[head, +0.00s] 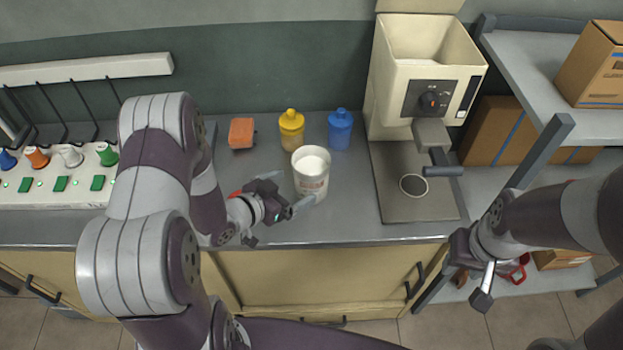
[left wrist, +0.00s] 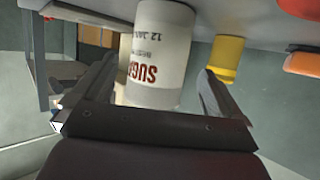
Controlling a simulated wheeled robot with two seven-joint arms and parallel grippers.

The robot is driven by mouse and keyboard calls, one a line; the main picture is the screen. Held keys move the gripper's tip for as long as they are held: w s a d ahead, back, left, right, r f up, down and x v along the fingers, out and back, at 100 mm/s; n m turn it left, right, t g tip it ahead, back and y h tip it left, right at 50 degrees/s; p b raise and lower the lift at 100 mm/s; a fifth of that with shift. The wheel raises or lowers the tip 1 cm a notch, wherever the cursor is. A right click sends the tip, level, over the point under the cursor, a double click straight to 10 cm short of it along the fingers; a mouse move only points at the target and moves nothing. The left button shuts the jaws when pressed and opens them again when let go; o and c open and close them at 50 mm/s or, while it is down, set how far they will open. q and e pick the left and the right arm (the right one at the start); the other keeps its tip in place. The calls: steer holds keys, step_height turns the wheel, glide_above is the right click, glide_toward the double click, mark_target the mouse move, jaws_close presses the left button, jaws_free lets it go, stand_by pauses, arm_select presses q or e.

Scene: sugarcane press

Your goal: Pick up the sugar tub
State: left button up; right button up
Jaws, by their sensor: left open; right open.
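The sugar tub (head: 311,172) is a white round tub with dark lettering, upright on the grey counter near its front edge. My left gripper (head: 295,193) is open, with its fingers at the tub's left and front side. In the left wrist view the tub (left wrist: 158,55), with its "SUGAR" print upside down, stands between the two spread fingers (left wrist: 155,100). I cannot tell whether either finger touches it. My right gripper (head: 472,275) is open and empty, in front of the counter at the right.
A yellow bottle (head: 291,130) and a blue bottle (head: 340,130) stand behind the tub, with an orange block (head: 242,132) to their left. The cream press (head: 415,100) is at the right. A panel with coloured knobs (head: 60,180) lies at the left.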

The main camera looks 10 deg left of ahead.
mark_target(299, 184)
arm_select(q)
steer(key=x, duration=0.6)
steer(key=shift+w+d, duration=0.1)
steer(key=shift+w, duration=0.05)
steer(key=c, duration=1.2)
steer(key=shift+r, duration=0.15)
steer(key=shift+r+p, duration=0.3)
steer(key=shift+r, duration=1.5)
steer(key=shift+d+r, duration=0.15)
steer(key=shift+r, duration=0.1)
steer(key=shift+w+d+r+b, duration=0.2)
steer(key=shift+w+d+r, duration=0.4)
steer(key=shift+d+r, duration=0.9)
steer(key=shift+w+d+r+b, duration=0.15)
steer(key=shift+w+d+r, duration=0.55)
steer(key=shift+d, duration=1.35)
steer(key=shift+w+d+r+b, duration=0.2)
steer(key=shift+w+d+r, duration=0.35)
steer(key=shift+d+r, duration=0.95)
